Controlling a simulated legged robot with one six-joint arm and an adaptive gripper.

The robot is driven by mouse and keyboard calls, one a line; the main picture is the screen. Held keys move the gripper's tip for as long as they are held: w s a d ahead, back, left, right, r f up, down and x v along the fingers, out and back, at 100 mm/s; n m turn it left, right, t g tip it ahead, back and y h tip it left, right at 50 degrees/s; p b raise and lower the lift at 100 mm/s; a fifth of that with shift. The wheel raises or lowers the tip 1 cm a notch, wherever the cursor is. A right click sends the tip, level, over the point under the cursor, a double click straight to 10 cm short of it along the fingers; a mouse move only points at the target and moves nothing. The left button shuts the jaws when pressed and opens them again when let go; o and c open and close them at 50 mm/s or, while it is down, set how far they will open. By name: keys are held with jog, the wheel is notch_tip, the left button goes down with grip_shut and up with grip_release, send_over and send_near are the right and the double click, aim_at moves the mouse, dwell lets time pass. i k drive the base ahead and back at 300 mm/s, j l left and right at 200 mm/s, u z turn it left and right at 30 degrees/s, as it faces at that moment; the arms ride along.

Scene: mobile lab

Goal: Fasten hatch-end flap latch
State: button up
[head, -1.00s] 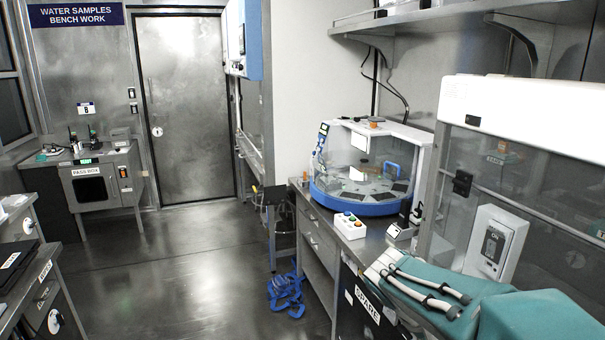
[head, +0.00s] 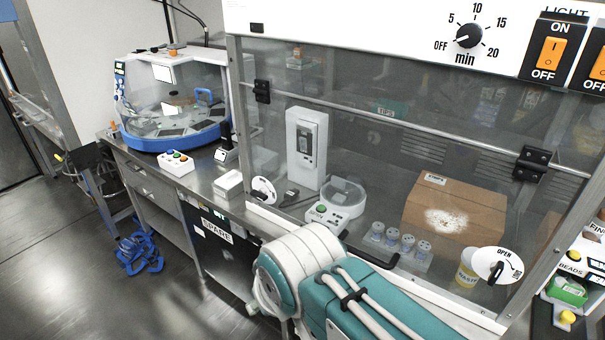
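A cabinet with a clear front flap (head: 350,120) fills the right of the head view. A round white latch plate with a dark handle (head: 497,266) sits at the flap's lower right, marked OPEN; its handle is tilted. A second round white latch plate (head: 262,190) sits at the lower left, its marking too small to read. I cannot tell which one is the hatch-end latch. My teal and white arm is folded in front of the cabinet's lower edge. My gripper is not in view.
Behind the flap stand a cardboard box (head: 452,212), several small jars (head: 400,240) and a yellow-white tub (head: 467,274). A blue-based machine (head: 170,105) and a button box (head: 176,163) stand on the left bench. Blue tangled tubing (head: 138,252) lies on the floor; the floor nearby is clear.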

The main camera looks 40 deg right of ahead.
aim_at(497, 267)
jog(key=z, duration=2.65)
jog(key=k+l+u, duration=0.3)
jog(key=k, duration=0.3)
jog(key=l, duration=0.1)
